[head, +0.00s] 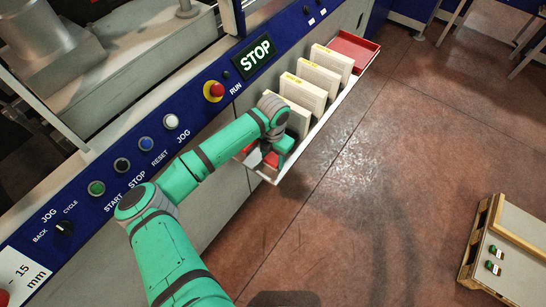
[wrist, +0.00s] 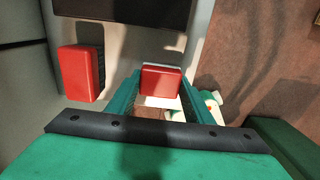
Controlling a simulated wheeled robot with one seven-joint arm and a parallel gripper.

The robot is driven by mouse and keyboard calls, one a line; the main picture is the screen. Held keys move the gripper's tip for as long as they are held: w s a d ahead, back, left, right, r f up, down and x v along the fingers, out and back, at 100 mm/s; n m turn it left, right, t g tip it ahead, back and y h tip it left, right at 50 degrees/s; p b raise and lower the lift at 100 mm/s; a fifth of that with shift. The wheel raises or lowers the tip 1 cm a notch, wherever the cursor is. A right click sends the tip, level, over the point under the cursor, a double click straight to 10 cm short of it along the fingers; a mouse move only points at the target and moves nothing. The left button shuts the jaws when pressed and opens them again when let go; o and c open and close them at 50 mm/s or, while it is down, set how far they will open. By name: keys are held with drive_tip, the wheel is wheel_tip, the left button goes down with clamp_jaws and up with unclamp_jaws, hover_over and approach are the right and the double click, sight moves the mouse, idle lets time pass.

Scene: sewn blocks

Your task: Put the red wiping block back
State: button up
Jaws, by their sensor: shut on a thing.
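In the wrist view a red block (wrist: 162,80) sits between the two teal fingers of my gripper (wrist: 161,84), which is shut on it. In the head view my gripper (head: 278,154) is at the near end of a white rack (head: 318,133), and the red block (head: 270,160) shows only partly beside the fingers. Whether the block touches the rack is hidden. A second red block (wrist: 80,72) stands to the left in the wrist view, apart from my gripper.
Several cream sewn blocks (head: 303,93) stand in a row along the rack. A red tray (head: 362,52) is at its far end. The blue control panel (head: 200,110) with buttons runs close beside my arm. The floor right of the rack is clear up to a pallet (head: 487,232).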

drive_tip(key=o, duration=1)
drive_tip(key=shift+f, duration=0.1)
